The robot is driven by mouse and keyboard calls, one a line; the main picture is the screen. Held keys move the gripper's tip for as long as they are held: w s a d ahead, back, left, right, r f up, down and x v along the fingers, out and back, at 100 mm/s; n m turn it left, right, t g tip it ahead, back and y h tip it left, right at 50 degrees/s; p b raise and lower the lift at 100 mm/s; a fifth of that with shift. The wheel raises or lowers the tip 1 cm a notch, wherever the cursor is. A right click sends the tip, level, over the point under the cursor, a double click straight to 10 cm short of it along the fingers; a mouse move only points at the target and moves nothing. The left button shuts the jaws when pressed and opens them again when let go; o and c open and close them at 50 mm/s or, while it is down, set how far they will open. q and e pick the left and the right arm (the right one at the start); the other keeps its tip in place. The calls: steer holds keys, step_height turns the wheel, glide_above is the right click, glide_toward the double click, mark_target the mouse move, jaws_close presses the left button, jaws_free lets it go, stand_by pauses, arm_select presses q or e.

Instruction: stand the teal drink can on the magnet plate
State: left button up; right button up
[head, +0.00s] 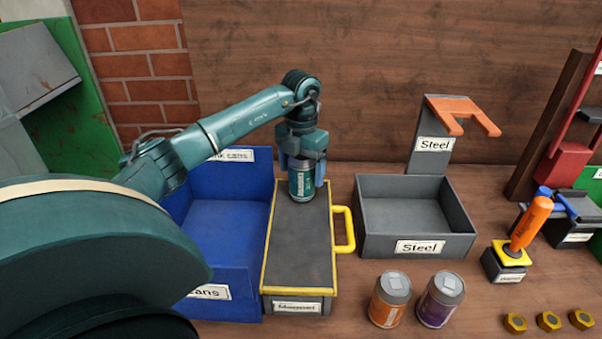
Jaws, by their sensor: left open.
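The teal drink can (302,184) is upright at the far end of the magnet plate (297,251), a dark flat top with a yellow edge and a yellow side handle. My left gripper (304,176) points straight down over the can, with one finger on each side of it. The jaws are open around the can. The can's base appears to rest on the plate, and its top is hidden by the gripper. My right gripper is not in view.
A blue bin (222,222) stands left of the plate. A grey steel bin (378,230) is to the right, with an orange fork on a post (463,115) behind. An orange can (389,302) and a purple can (440,301) stand in front. A lever (528,226) and several brass nuts are at right.

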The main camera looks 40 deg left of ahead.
arm_select(q)
step_height(320, 180, up, 11)
steer(key=shift+f, duration=0.15)
stand_by(0.5)
